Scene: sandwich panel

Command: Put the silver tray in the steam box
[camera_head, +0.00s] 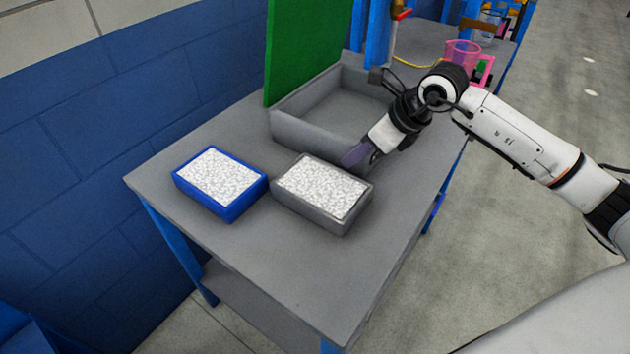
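The silver tray (318,214) is a grey box with a white speckled filling, standing on the grey table. The steam box (297,131) is a grey open-topped box behind it, with a green lid (303,45) standing upright at its back left. It looks empty, though my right arm hides part of its right side. My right gripper (352,158) is just behind the silver tray's far right corner, in front of the steam box's near wall. Whether it touches the tray, and how far its fingers are apart, I cannot tell. My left gripper is out of view.
A blue tray (228,211) with similar white filling stands left of the silver tray with a narrow gap. The table (294,280) is clear in front. A blue wall (95,140) runs along the left. A pink pitcher (462,55) stands behind my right arm.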

